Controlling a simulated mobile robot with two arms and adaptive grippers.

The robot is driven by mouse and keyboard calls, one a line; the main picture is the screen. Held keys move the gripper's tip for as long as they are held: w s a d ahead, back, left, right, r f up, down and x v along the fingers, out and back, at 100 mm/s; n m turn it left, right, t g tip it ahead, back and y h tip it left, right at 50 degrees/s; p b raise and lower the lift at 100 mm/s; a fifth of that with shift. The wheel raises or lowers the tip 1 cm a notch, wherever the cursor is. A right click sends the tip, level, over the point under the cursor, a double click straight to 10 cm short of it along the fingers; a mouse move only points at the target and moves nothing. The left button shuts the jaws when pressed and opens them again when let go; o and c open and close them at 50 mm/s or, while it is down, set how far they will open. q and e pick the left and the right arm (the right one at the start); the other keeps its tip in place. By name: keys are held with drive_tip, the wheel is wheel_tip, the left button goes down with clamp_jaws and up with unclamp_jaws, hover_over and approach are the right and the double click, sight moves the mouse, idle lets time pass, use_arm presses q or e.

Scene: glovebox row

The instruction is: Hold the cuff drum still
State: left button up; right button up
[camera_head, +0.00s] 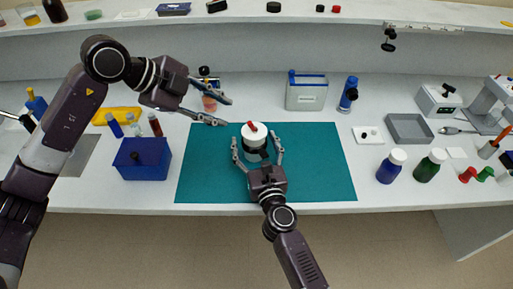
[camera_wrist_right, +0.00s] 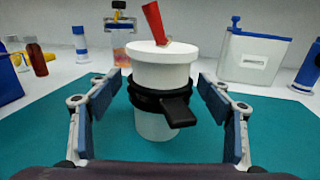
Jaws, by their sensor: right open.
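The cuff drum (camera_head: 254,137) is a white cylinder standing upright on the teal mat (camera_head: 320,165). In the right wrist view the drum (camera_wrist_right: 160,75) has a black cuff (camera_wrist_right: 148,100) with a black block around its middle. A red piece (camera_wrist_right: 154,22) leans on its lid. My right gripper (camera_head: 258,146) is open, with one finger on each side of the drum. In the wrist view there is a gap between each pad and the drum. My left gripper (camera_head: 229,110) is open and empty, above and left of the drum near the mat's back edge.
A blue box (camera_head: 142,170) stands left of the mat, and a bottle with orange-pink contents (camera_head: 209,100) is behind the left gripper. Blue (camera_head: 391,168) and green (camera_head: 429,167) bottles stand right. The mat's right part is clear.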

drive_tip(key=c, duration=1.3)
drive_tip(key=shift+c, duration=0.2)
